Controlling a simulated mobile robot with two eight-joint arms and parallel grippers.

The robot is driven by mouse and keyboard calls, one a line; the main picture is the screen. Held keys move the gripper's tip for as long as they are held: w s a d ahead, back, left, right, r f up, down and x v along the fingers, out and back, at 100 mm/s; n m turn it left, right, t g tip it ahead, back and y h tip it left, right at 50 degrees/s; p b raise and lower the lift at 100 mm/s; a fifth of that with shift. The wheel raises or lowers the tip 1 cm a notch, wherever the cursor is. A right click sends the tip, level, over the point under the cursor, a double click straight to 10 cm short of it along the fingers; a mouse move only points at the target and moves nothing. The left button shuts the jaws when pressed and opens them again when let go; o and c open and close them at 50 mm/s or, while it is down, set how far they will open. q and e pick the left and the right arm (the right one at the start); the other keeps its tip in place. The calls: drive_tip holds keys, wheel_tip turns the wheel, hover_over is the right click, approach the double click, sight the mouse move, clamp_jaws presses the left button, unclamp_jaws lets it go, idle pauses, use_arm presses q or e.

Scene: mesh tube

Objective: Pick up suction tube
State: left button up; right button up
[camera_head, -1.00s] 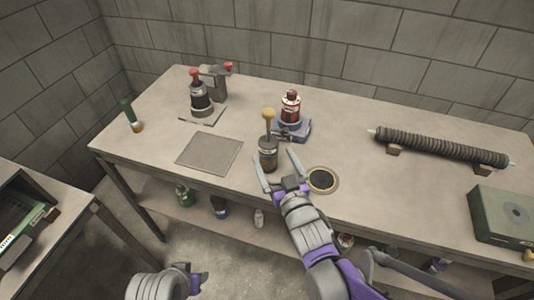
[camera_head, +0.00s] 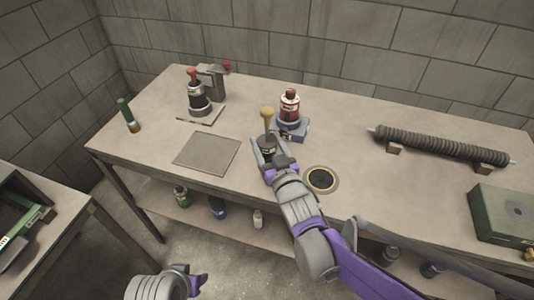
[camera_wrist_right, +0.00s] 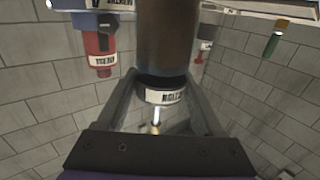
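The suction tube, a dark brownish cylinder with a yellow-knobbed rod (camera_head: 267,112) rising from it, stands upright on the table. My right gripper (camera_head: 267,144) is at it, one finger on each side. In the right wrist view the tube (camera_wrist_right: 166,40) lies between the two fingers with no clear gap, and its dark end carries a white label with upside-down lettering. The fingers look shut on it; part of the tube is hidden behind the gripper in the head view. My left gripper (camera_head: 197,281) is low at the bottom edge, away from the table; its fingers are too small to judge.
Just behind stands a red bottle (camera_head: 289,104) on a blue-grey base. A round dark opening (camera_head: 321,180) is to the right and a flat square plate (camera_head: 208,153) to the left. A ribbed roller (camera_head: 440,147) and green box (camera_head: 504,215) are farther right.

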drive_tip(key=c, duration=0.9)
